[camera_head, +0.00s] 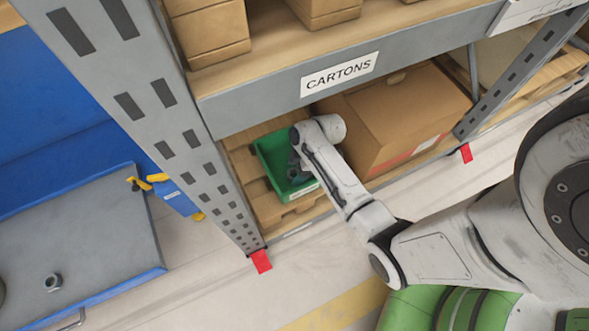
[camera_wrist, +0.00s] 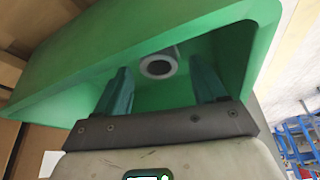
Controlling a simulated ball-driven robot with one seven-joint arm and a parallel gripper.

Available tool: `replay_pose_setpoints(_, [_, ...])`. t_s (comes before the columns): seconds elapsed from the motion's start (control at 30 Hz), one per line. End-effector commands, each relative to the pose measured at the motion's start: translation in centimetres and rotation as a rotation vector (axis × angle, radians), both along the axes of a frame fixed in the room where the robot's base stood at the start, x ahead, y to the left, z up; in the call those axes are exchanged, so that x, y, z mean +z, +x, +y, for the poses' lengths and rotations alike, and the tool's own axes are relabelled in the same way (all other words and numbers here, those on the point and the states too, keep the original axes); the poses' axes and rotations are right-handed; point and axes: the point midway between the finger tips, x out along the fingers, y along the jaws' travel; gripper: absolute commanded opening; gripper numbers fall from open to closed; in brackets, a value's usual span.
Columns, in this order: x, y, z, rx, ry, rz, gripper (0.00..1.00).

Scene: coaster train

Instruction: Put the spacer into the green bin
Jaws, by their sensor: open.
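The green bin (camera_head: 272,155) sits on a wooden pallet on the rack's lower level in the head view. It fills much of the wrist view (camera_wrist: 90,60). A grey, ring-shaped piece, which looks like the spacer (camera_wrist: 158,67), is inside the bin, with its round hole facing the wrist camera. My gripper (camera_wrist: 159,72) reaches into the bin with its two teal fingers open, one on each side of the spacer, with gaps to both. In the head view my gripper (camera_head: 297,172) is over the bin and the spacer is hidden.
A large carton (camera_head: 395,110) stands right of the bin. The shelf beam with a CARTONS label (camera_head: 340,75) runs above, and a grey rack post (camera_head: 165,110) stands left. A small grey ring-like part (camera_head: 53,282) lies on a blue-edged grey cart top (camera_head: 100,235).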

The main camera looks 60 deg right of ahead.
Motion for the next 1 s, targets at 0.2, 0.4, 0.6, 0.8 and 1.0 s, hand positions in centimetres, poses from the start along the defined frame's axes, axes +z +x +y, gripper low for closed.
replay_pose_setpoints(0.2, [4.6, -1.2, -1.1, -0.002, -0.002, -0.003, 0.70])
replay_pose_setpoints(0.4, [8.0, -2.3, -2.1, -0.002, 0.000, -0.002, 0.70])
replay_pose_setpoints(0.6, [9.9, -3.0, -2.7, -0.001, -0.001, -0.002, 0.70])
replay_pose_setpoints(0.8, [10.7, -3.7, -1.1, -0.042, -0.001, 0.048, 0.70])
replay_pose_setpoints(1.0, [13.2, -6.2, 4.3, -0.247, -0.037, 0.195, 0.70])
